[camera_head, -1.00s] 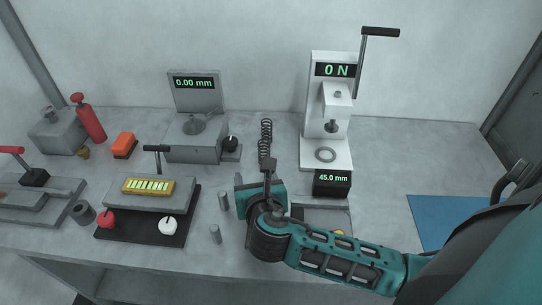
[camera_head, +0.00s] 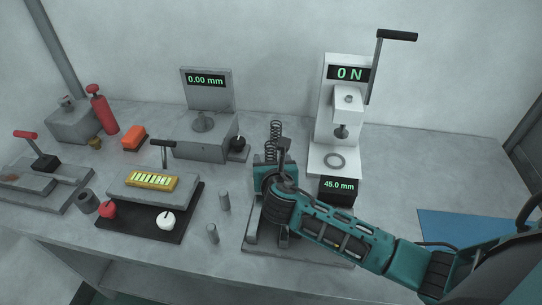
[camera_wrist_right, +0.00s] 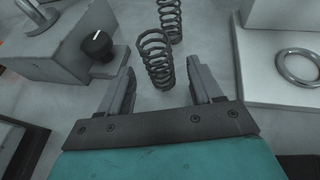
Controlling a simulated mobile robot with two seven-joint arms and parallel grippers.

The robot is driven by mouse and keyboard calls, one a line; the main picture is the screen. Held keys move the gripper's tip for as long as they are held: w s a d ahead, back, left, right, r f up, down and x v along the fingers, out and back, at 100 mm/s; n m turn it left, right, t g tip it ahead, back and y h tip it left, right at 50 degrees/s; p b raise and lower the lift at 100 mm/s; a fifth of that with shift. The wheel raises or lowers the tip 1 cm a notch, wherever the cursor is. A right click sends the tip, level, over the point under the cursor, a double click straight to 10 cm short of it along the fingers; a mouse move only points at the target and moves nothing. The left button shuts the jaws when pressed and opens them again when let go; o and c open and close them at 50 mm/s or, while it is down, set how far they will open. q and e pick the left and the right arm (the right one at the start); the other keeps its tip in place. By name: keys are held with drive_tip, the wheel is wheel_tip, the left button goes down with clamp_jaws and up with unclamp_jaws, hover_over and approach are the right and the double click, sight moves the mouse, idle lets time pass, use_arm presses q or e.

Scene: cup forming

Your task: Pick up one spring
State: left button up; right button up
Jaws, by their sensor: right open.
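Two dark coil springs stand on the bench between the gauge with the 0.00 mm display and the press. In the right wrist view the nearer spring (camera_wrist_right: 156,60) is just ahead of the open fingers, between their lines, and the farther spring (camera_wrist_right: 170,18) is behind it. In the head view the far spring (camera_head: 276,130) shows above my gripper, and the near spring (camera_head: 270,152) is partly hidden by it. My right gripper (camera_wrist_right: 163,92) is open and empty; it also shows in the head view (camera_head: 284,150). My left gripper is not in view.
The gauge (camera_head: 207,90) with a black knob (camera_wrist_right: 97,45) stands left of the springs. The press (camera_head: 336,110) with its base ring (camera_wrist_right: 299,67) stands right, above a 45.0 mm display (camera_head: 338,190). A blue mat (camera_head: 465,232) lies right.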

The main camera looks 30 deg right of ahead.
sight(272, 159)
drive_tip(key=x, duration=0.3)
drive_tip(key=shift+w+f, duration=0.15)
drive_tip(key=shift+f, duration=0.05)
drive_tip(key=c, duration=1)
drive_tip(key=shift+c, duration=0.2)
drive_tip(key=shift+r, duration=0.1)
